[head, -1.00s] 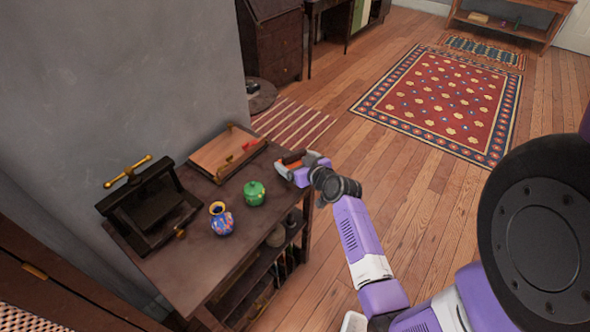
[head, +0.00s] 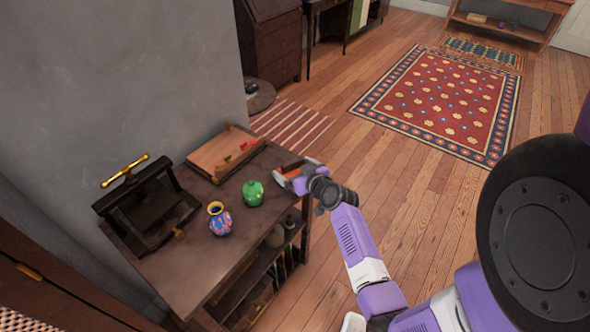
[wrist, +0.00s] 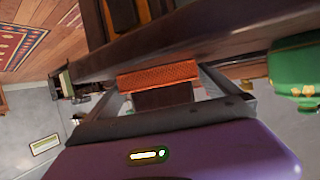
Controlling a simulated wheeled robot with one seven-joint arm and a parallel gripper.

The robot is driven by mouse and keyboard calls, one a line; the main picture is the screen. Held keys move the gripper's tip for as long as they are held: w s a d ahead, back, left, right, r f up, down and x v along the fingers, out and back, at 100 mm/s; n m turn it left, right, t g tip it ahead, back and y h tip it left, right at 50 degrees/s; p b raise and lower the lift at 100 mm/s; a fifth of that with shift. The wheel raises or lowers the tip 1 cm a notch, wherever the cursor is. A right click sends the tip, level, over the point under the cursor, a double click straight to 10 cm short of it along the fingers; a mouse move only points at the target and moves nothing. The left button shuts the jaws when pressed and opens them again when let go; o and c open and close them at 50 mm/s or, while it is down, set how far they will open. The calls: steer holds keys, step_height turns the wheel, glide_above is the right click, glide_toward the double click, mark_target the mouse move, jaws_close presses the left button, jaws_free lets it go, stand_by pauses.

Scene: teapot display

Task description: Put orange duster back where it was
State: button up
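The orange duster (wrist: 160,74) has an orange block-like face over a dark brown part. It sits between the two fingers of my gripper (wrist: 160,95), which press on its ends. In the head view the duster (head: 292,167) shows as a small orange and dark piece at my gripper (head: 293,177), at the right edge of the dark table (head: 195,262). In the wrist view the table edge (wrist: 230,50) runs close to the duster; whether they touch I cannot tell.
A green pot (head: 253,194) stands just left of my gripper, and also shows in the wrist view (wrist: 298,70). A blue patterned vase (head: 219,220), a black press (head: 148,205) and a wooden tray (head: 213,155) are on the table. Floor to the right is clear.

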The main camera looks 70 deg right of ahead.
steer(key=shift+r, duration=0.15)
steer(key=b+v, duration=0.1)
steer(key=v, duration=1)
steer(key=s+a+n+t+y, duration=0.1)
steer(key=s+a, duration=0.1)
steer(key=a, duration=0.9)
steer(key=s+a+n+y, duration=0.1)
steer(key=s+a, duration=0.2)
steer(key=a, duration=0.8)
steer(key=s+a+r+n+t+y, duration=0.1)
steer(key=s+a+r+n+y, duration=0.1)
steer(key=a+r, duration=0.4)
steer(key=s+a+r+n+t+y, duration=0.2)
steer(key=s+a+r+n+y, duration=0.1)
steer(key=s+a+r, duration=0.3)
steer(key=shift+s+a+r+y, duration=0.35)
steer(key=shift+s+a, duration=0.35)
steer(key=shift+a, duration=0.55)
steer(key=shift+f, duration=0.2)
